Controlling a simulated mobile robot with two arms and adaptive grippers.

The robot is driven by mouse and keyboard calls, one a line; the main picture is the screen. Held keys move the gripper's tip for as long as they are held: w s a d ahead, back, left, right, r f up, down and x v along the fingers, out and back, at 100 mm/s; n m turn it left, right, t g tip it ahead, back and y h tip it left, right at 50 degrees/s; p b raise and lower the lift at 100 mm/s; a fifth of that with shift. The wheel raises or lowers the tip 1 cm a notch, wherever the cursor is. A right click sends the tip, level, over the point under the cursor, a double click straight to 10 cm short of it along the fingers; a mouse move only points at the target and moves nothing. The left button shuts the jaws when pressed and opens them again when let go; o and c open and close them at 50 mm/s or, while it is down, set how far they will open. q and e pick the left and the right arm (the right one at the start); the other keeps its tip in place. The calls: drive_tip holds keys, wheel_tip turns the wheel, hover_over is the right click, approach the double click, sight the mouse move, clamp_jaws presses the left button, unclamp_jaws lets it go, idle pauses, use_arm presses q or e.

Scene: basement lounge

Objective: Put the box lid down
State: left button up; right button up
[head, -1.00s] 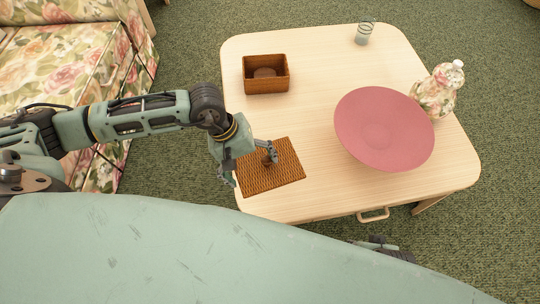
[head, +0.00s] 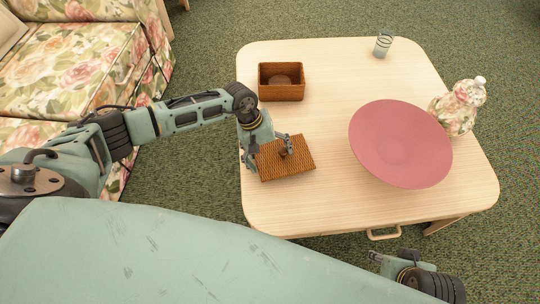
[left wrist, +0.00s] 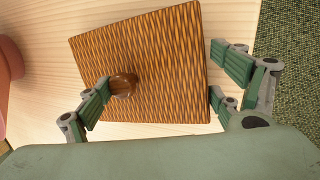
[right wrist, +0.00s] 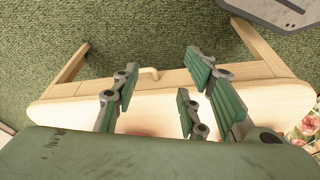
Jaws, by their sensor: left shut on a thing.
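The box lid (head: 272,166) is a brown woven square with a round dark knob, at the left side of the pale table. It also shows in the left wrist view (left wrist: 165,60), slightly tilted. My left gripper (head: 268,147) is shut on the lid. In the left wrist view one finger is against the knob (left wrist: 123,85) and the others are at the lid's right edge. Whether the lid touches the table is hard to tell. The brown woven box (head: 282,93) stands open behind it, with something round inside. My right gripper (right wrist: 165,92) is open and empty beyond the table's front edge.
A large pink dish (head: 400,145) covers the right middle of the table (head: 330,75). A floral bottle (head: 458,108) stands at the right edge and a glass (head: 383,45) at the back. Bare table lies between box, lid and dish. A floral sofa (head: 75,60) stands left.

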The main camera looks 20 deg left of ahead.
use_arm(q)
drive_tip(key=shift+f, duration=0.25)
use_arm(e)
drive_tip(key=shift+s+r, duration=0.1)
drive_tip(key=shift+r, duration=0.1)
use_arm(q)
drive_tip(key=shift+f, duration=0.15)
use_arm(e)
drive_tip(key=shift+r, duration=0.1)
use_arm(q)
drive_tip(key=shift+f+b, duration=0.25)
drive_tip(key=shift+b, duration=0.25)
drive_tip(key=shift+f, duration=0.2)
drive_tip(key=o, duration=1)
drive_tip(key=shift+c, duration=0.2)
drive_tip(key=shift+o, duration=0.3)
use_arm(e)
drive_tip(key=shift+v, duration=1.05)
drive_tip(key=shift+s+d, duration=0.15)
